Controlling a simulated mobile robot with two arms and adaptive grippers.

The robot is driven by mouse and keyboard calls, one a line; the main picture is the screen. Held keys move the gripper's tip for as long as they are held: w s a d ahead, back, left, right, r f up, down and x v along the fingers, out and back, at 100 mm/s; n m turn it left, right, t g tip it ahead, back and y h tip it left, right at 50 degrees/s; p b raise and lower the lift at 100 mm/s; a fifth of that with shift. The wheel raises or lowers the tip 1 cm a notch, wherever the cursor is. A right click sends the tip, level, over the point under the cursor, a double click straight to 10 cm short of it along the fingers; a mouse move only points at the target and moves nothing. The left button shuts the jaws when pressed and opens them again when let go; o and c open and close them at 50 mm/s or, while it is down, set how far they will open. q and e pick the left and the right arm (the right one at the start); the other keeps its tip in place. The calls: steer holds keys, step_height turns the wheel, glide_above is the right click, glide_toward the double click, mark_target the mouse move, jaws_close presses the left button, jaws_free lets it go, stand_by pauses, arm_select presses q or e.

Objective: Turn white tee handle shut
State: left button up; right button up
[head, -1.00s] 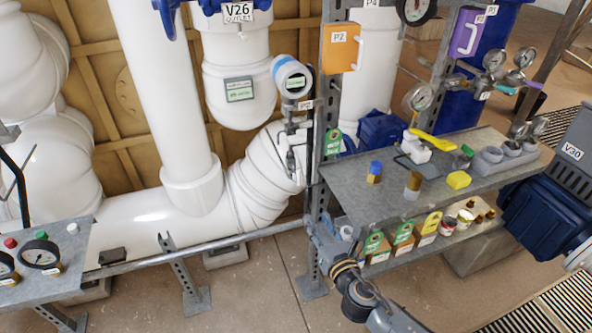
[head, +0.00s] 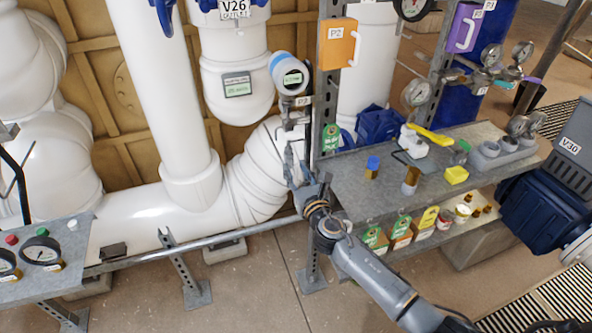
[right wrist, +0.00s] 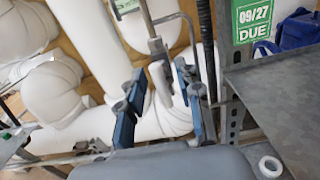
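A pale grey-white handle (right wrist: 158,48) with a rod and a side bar shows in the right wrist view, in front of the white pipes. I cannot tell for sure that it is the tee handle, or how far it is turned. My right gripper (right wrist: 158,98) is open, its two blue-padded fingers apart on either side of the space below the handle's lower end. I cannot tell whether they touch it. In the head view my right gripper (head: 298,172) is at the post left of the shelf, below the round gauge head, and largely covers the handle. My left gripper is not in view.
A grey metal shelf (head: 345,190) with small parts and a yellow-levered valve (head: 428,138) stands close on the right. A perforated upright post (head: 328,75) carries an orange box (head: 337,43). A gauge panel (head: 75,262) is at lower left. The floor in front is open.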

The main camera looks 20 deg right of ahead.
steer(key=shift+w, duration=0.25)
jaws_close()
steer(key=shift+m, duration=0.3)
steer(key=m, duration=0.2)
steer(key=m+b, duration=0.1)
steer(key=shift+d+f+m, duration=0.1)
steer(key=shift+d+m, duration=0.1)
steer(key=shift+m, duration=0.2)
steer(key=m+b, duration=0.1)
steer(key=m, duration=0.3)
steer(key=shift+d+m, duration=0.1)
steer(key=shift+m, duration=0.2)
steer(key=shift+d+f+m+b, duration=0.15)
steer(key=shift+m+b, duration=0.2)
steer(key=shift+m, duration=1.85)
steer(key=shift+f+m+b, duration=0.15)
steer(key=shift+m+b, duration=0.2)
steer(key=shift+m, duration=1.85)
